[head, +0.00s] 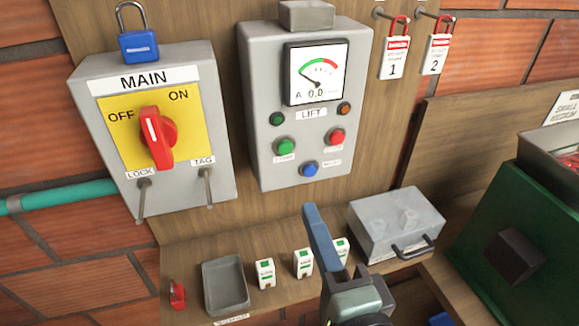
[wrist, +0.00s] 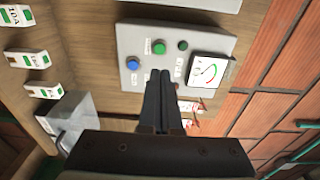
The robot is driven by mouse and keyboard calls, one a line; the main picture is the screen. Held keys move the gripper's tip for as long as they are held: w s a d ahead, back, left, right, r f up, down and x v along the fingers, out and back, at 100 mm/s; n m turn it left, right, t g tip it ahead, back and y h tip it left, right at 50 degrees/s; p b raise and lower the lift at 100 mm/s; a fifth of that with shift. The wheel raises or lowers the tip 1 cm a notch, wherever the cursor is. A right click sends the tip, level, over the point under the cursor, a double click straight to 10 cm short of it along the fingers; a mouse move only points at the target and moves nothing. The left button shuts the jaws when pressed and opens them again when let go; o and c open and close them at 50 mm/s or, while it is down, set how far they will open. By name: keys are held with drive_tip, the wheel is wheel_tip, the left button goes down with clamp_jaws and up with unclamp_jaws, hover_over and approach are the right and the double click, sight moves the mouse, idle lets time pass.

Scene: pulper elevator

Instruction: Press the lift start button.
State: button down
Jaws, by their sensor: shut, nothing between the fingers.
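The grey LIFT panel (head: 257,150) hangs on the wooden board. It has a green button (head: 285,146) at left, a red button (head: 337,137) at right and a blue button (head: 310,169) below; their small labels are blurred. The green button (wrist: 158,47) and blue button (wrist: 133,64) also show in the wrist view; the red one is hidden there behind the fingers. My gripper (head: 311,208) is shut and empty, below the panel in the head view. In the wrist view its fingertips (wrist: 160,75) appear just below the green button, seemingly apart from it.
The panel meter (head: 318,72) reads 0.0. The MAIN switch box (head: 210,130) has a red handle (head: 155,138) pointing up; its exact setting is unclear. A shelf below holds a grey tray (head: 226,284), several white-and-green blocks and a metal box (head: 396,222). Red lockout tags hang upper right.

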drive_tip(key=w, duration=0.1)
drive_tip(key=p, duration=0.3)
approach(284, 149)
drive_tip(key=x, duration=0.5)
drive_tip(key=shift+w+r, duration=0.1)
drive_tip(key=shift+x, duration=0.85)
